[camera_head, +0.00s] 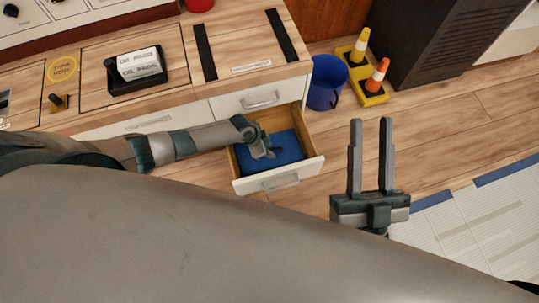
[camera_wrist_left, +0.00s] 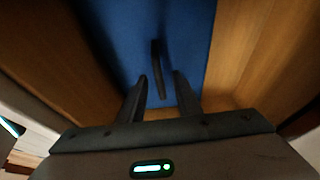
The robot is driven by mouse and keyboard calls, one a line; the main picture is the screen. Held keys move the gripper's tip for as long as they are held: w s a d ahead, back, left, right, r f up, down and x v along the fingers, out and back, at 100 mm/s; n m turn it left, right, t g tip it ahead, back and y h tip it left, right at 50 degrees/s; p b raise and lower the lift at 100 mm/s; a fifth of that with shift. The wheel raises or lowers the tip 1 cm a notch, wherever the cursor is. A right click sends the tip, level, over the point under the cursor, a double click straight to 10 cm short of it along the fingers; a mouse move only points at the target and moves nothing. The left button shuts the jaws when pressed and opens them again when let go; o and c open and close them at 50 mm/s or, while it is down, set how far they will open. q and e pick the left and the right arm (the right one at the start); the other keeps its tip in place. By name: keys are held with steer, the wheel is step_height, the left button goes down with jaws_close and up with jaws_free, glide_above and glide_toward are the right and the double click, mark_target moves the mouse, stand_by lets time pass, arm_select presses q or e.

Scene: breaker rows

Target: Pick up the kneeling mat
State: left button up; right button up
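The blue kneeling mat (camera_head: 288,146) lies in an open wooden drawer (camera_head: 308,169). In the left wrist view, the mat (camera_wrist_left: 120,25) fills the space between the wooden drawer walls. A dark upright handle or strap (camera_wrist_left: 157,68) shows above the mat. My left gripper (camera_head: 268,153) reaches into the drawer over the mat. In the wrist view my left gripper (camera_wrist_left: 160,92) is open, with the dark handle between its fingers and gaps on both sides. My right gripper (camera_head: 371,122) is open and empty, to the right of the drawer.
The wooden counter (camera_head: 230,80) stands above and behind the drawer. A blue bin (camera_head: 327,84) and a yellow stand with cones (camera_head: 372,90) are on the floor behind. A dark cabinet (camera_head: 430,40) stands at the back right. Wooden floor (camera_head: 450,125) is clear on the right.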

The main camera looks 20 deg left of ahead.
arm_select(q)
steer(key=shift+w+d+f, duration=0.15)
steer(key=shift+f, duration=0.3)
arm_select(e)
steer(key=shift+s+d+r+t, duration=0.1)
steer(key=shift+d+r+t, duration=0.2)
steer(key=shift+r, duration=0.25)
arm_select(q)
jaws_close()
steer(key=shift+r, duration=0.15)
arm_select(e)
steer(key=shift+a, duration=0.1)
